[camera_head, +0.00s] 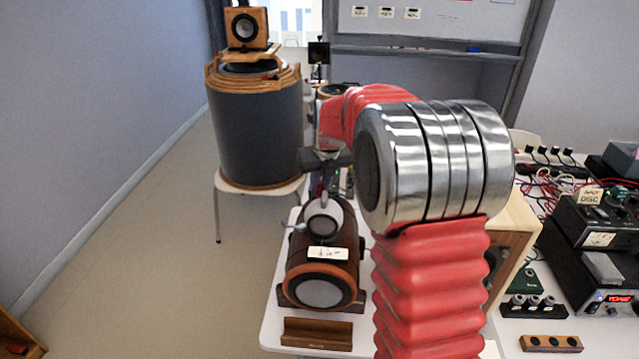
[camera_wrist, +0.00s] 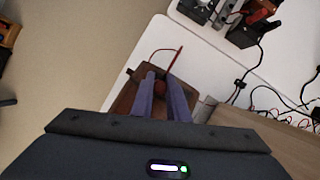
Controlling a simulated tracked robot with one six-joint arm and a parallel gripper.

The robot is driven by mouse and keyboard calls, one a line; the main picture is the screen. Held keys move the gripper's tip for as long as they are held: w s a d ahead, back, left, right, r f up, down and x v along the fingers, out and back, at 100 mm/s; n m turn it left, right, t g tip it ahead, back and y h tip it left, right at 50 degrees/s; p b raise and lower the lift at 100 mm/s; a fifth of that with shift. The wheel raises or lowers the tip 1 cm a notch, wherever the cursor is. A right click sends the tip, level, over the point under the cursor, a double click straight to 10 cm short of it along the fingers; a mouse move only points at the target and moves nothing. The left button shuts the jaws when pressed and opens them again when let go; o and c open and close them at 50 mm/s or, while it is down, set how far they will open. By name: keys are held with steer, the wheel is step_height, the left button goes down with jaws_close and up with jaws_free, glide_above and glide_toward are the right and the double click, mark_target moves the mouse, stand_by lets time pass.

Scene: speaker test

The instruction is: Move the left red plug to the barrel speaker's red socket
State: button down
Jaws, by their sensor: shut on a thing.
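The barrel speaker (camera_head: 303,251) is a dark brown wooden cylinder lying on a white table, with a pale round front and a white label on top. My gripper (camera_head: 325,163) is above and behind it, partly hidden by my arm. In the wrist view my gripper (camera_wrist: 164,84) has its two bluish fingers close together around a small red plug (camera_wrist: 174,60), whose thin red end sticks out past the fingertips with a dark lead. Brown wood (camera_wrist: 124,97) shows under the fingers. I cannot make out the red socket; the fingers and arm hide that area.
A large dark drum-shaped speaker (camera_head: 254,135) with a small wooden speaker (camera_head: 246,27) on top stands at the back left. A wooden box speaker (camera_head: 512,232) is just right of my arm. Amplifiers (camera_head: 590,250) and tangled cables fill the right table. A wooden block (camera_head: 317,334) lies in front.

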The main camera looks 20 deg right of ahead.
steer(key=shift+f, duration=0.15)
steer(key=c, duration=1.6)
jaws_free()
steer(key=shift+c, duration=0.2)
steer(key=shift+r, duration=0.2)
steer(key=shift+r, duration=3.65)
steer(key=shift+s, duration=0.1)
